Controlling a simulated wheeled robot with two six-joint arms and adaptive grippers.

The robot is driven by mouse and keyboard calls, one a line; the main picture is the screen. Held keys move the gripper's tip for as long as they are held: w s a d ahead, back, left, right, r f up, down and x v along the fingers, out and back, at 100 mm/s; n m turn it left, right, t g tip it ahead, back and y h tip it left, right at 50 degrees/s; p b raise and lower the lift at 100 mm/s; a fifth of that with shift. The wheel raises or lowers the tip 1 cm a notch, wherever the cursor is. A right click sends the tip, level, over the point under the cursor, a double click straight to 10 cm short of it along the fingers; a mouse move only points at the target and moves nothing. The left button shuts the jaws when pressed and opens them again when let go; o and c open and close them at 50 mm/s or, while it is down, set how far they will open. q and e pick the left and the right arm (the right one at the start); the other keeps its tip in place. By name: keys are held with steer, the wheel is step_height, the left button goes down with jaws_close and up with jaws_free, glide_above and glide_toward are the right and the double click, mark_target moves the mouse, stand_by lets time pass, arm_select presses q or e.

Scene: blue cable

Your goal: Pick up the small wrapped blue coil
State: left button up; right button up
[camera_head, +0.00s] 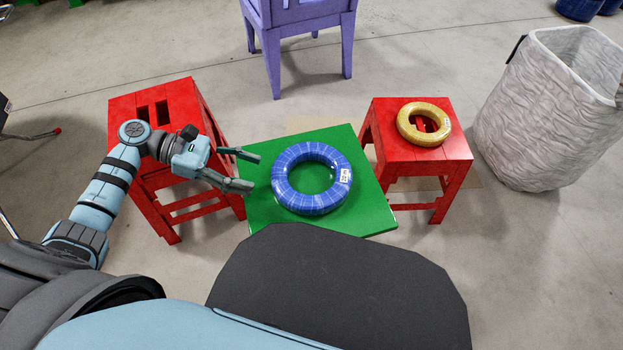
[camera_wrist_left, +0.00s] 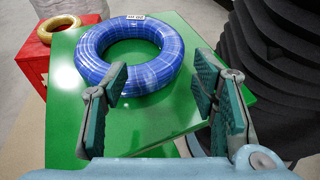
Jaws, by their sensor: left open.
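The wrapped blue coil (camera_head: 298,203) lies flat on the green table top (camera_head: 366,208), with a white label on its right side. It also shows in the left wrist view (camera_wrist_left: 92,62), beyond the fingers. My left gripper (camera_head: 256,172) is open and empty, just left of the coil, its fingers pointing toward the coil. In the left wrist view the fingers of my left gripper (camera_wrist_left: 165,92) are spread wide, with green table surface between them and the coil past their tips. My right gripper does not show.
A red stool (camera_head: 190,95) stands left of the table, behind my left arm. Another red stool (camera_head: 415,165) on the right bears a yellow coil (camera_head: 405,127). A white bin (camera_head: 530,115) stands far right, and a purple chair (camera_head: 300,45) behind.

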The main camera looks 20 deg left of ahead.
arm_select(q)
steer(key=m+g, duration=0.1)
glide_toward(300, 198)
steer(key=shift+x, duration=1.15)
steer(key=x, duration=0.9)
steer(key=shift+c, duration=0.4)
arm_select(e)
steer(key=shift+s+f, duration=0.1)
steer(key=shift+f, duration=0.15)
